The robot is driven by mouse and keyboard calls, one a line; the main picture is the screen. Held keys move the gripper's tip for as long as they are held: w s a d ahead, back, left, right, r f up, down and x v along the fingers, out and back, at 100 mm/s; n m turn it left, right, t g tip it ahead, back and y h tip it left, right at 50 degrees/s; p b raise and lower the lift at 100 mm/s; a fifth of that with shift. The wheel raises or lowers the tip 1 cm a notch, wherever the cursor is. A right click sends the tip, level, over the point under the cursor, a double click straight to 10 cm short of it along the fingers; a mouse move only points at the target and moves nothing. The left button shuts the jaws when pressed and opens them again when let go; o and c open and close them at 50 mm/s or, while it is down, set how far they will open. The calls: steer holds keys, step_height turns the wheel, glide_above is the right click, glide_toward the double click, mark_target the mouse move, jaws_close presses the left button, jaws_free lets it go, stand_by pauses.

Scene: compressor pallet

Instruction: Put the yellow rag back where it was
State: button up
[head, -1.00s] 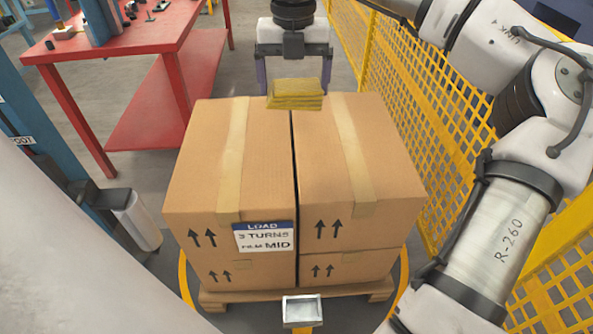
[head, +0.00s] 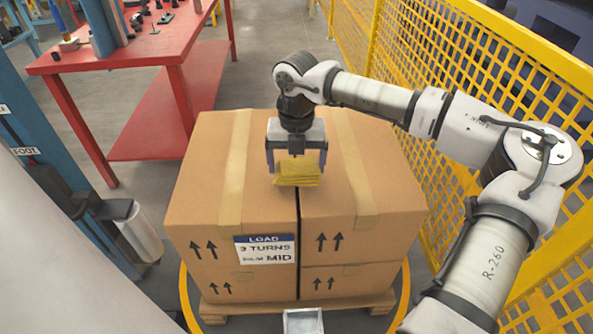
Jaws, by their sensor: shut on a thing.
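The yellow rag (head: 297,171) is a folded, flat-looking bundle between the fingers of my gripper (head: 297,168). My gripper is shut on it and points down over the middle of the stacked cardboard boxes (head: 225,195), near the seam between the left and right ones. The rag appears at or just above the box tops; I cannot tell whether it touches them. The gripper hides part of the seam behind it.
The boxes stand on a wooden pallet (head: 240,305) inside a yellow floor ring (head: 187,300). A yellow mesh fence (head: 480,90) runs along the right. A red table (head: 130,50) with tools stands at the back left. A small metal tray (head: 303,321) is in front.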

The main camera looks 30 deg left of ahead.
mark_target(296, 165)
steer(key=shift+f, duration=1.6)
steer(key=shift+f, duration=0.1)
steer(key=o, duration=0.9)
steer(key=r, duration=0.9)
steer(key=r+b, duration=0.1)
steer(key=r, duration=0.3)
steer(key=shift+s+d+r, duration=0.35)
steer(key=shift+d, duration=0.05)
